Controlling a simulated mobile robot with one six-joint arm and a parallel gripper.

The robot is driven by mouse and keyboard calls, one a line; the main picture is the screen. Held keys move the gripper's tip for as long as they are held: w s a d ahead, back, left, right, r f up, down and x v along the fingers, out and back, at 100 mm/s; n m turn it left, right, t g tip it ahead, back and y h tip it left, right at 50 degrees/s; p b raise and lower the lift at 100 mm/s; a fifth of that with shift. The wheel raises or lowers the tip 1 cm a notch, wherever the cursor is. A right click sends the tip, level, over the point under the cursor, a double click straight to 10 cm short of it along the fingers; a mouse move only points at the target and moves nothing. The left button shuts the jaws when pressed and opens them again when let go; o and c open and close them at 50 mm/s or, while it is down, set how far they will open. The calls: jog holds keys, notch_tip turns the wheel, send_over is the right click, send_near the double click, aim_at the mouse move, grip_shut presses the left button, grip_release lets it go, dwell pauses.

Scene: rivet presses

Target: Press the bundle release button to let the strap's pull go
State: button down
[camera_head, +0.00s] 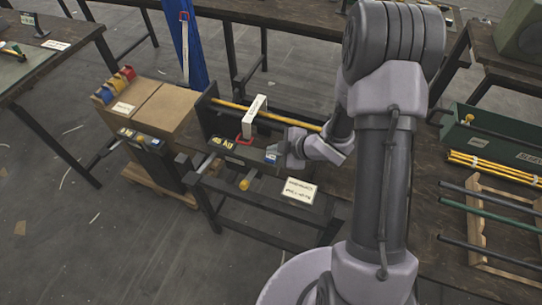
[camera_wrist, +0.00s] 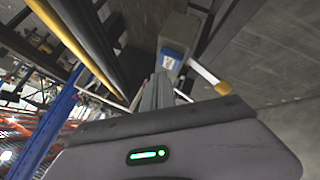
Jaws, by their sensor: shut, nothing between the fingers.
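A dark fixture (camera_head: 214,118) stands on the bench, with a long yellow bar (camera_head: 232,106) along it and a white labelled block (camera_head: 254,117) over the bar. A red piece (camera_head: 243,141) sits at the block's foot. A blue-and-white labelled part (camera_head: 271,156) is at the right end of the front panel; a similar blue-and-white part (camera_wrist: 173,56) shows in the wrist view. My gripper (camera_head: 287,160) is shut and empty beside it. Its fingers (camera_wrist: 158,88) point toward that part; contact cannot be told. I cannot clearly identify the release button.
A yellow knob (camera_head: 244,184) sticks out in front of the fixture; a yellow handle (camera_wrist: 204,73) is close by in the wrist view. Cardboard boxes (camera_head: 160,108) stand left. Yellow rods (camera_head: 495,165) and a wooden rack (camera_head: 478,220) are right.

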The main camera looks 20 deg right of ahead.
aim_at(273, 158)
jog(key=shift+f, duration=0.1)
jog(key=shift+f+b, duration=0.3)
jog(key=shift+b, duration=0.1)
jog(key=shift+f+b, duration=0.45)
jog(key=shift+f, duration=0.05)
dwell(0.8)
jog(key=shift+r+p, duration=0.8)
jog(key=shift+r, duration=0.15)
notch_tip(273, 158, up, 5)
jog(key=p, duration=0.4)
dwell(0.5)
